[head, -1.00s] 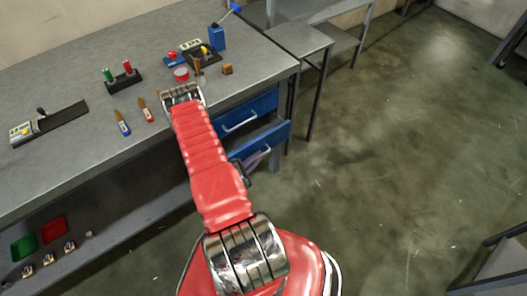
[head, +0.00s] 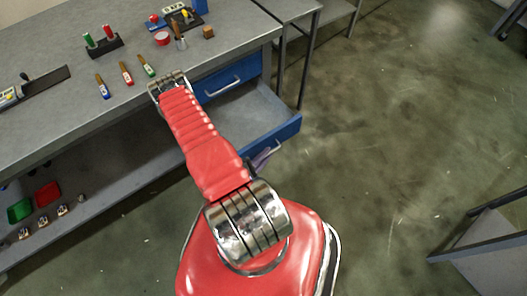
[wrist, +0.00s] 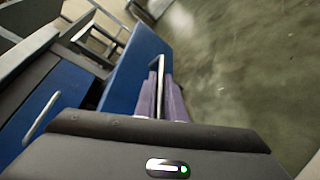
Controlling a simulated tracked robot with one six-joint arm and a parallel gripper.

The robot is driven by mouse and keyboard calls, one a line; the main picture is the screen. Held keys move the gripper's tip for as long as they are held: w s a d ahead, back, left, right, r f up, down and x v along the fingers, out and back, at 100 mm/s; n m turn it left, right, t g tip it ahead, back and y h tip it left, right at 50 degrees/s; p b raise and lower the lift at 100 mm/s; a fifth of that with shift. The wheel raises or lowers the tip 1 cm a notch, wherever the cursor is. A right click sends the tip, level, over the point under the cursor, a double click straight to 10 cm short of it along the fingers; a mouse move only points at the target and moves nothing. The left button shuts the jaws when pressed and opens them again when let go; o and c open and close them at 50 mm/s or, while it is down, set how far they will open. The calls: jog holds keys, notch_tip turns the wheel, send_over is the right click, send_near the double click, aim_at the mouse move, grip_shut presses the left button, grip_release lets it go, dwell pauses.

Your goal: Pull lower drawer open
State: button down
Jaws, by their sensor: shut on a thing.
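The lower drawer (head: 286,129) is blue and stands pulled well out from the bench, its empty-looking grey inside showing in the head view. In the wrist view its blue front (wrist: 136,68) runs along the left of my gripper. My gripper (wrist: 162,98) has purple fingers on either side of the drawer's metal bar handle (wrist: 160,72) and is shut on it. In the head view my gripper (head: 262,157) shows only in part, at the drawer front, with the rest hidden behind my red arm.
The closed upper blue drawer (head: 232,84) sits above it. Screwdrivers (head: 126,73) and other small items lie on the grey bench top (head: 70,120). The floor (head: 370,130) to the right is clear up to a grey table (head: 490,240) at the right edge.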

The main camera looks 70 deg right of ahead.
jog(key=shift+f, duration=0.1)
jog(key=c, duration=2.1)
grip_release()
jog(key=shift+a, duration=0.15)
